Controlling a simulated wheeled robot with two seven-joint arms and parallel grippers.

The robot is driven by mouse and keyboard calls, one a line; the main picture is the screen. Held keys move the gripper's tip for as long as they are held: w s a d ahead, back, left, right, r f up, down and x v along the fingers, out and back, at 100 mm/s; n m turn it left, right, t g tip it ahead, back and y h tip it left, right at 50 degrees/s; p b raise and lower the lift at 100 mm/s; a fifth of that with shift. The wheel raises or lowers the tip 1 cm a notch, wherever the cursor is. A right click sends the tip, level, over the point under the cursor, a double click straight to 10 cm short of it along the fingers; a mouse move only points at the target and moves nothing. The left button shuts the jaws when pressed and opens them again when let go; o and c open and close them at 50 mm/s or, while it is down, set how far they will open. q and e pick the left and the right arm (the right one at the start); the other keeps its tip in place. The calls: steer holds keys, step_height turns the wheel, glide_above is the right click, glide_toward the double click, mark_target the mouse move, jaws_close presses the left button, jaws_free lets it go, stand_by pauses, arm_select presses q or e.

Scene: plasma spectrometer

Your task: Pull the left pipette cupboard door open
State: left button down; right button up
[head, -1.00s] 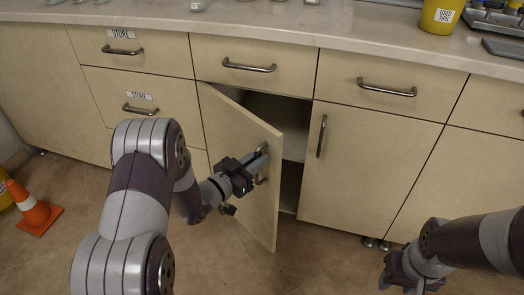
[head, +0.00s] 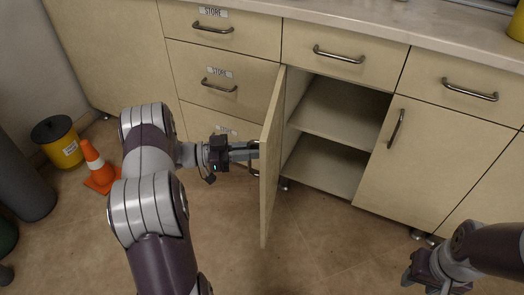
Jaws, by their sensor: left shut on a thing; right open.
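The left pipette cupboard door (head: 271,165) is a pale wooden panel swung well open, seen almost edge-on and standing out from the cabinet. Its metal handle (head: 254,171) is on the door's left-facing side, partly hidden by the fingers. My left gripper (head: 250,151) is shut on this handle, reaching in from the left. The cupboard interior (head: 335,125) shows a shelf and a lower floor, with no objects seen on them. My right gripper (head: 425,278) is open and empty at the lower right, away from the cabinet.
The right cupboard door (head: 425,160) is closed. Drawers (head: 225,80) stand left of the opening, shut. An orange cone (head: 97,165) and a yellow bin (head: 62,145) stand on the floor at left. The floor (head: 320,245) before the open cupboard is clear.

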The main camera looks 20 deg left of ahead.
arm_select(q)
steer(key=shift+s+a, duration=0.1)
steer(key=shift+a, duration=0.95)
steer(key=c, duration=1.3)
jaws_free()
steer(key=shift+c, duration=0.2)
steer(key=p+v, duration=0.3)
steer(key=v, duration=0.9)
steer(key=shift+s+a, duration=0.25)
steer(key=shift+a, duration=0.05)
